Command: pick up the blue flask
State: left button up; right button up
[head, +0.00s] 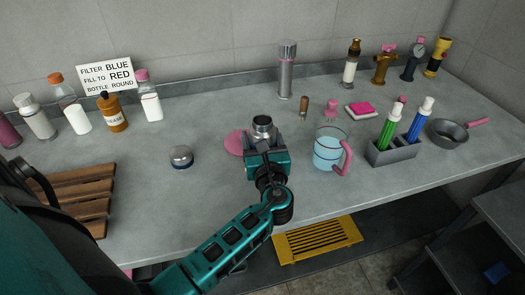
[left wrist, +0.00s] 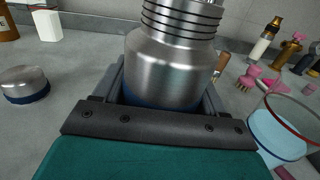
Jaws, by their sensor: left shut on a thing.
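The flask (head: 262,123) is bare steel with an open threaded neck. A dark blue band shows low on its body in the left wrist view (left wrist: 175,65). My left gripper (head: 265,149) is shut on the flask, with a finger on each side of its lower body. The flask stands upright in the jaws; I cannot tell whether its base touches the counter. Its lower part is hidden by the gripper. A steel cap with a blue rim (head: 181,157) lies apart on the counter to the left. My right gripper is not in view.
A pink disc (head: 236,143) lies just left of the flask. A jug of blue liquid (head: 327,154) stands to the right, beside a grey holder (head: 393,153) with green and blue bottles. A tall steel flask (head: 287,72) stands behind. The counter front-left of the gripper is clear.

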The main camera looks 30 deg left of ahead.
pick_arm(q)
jog(key=c, duration=0.4)
jog(key=shift+r, duration=0.1)
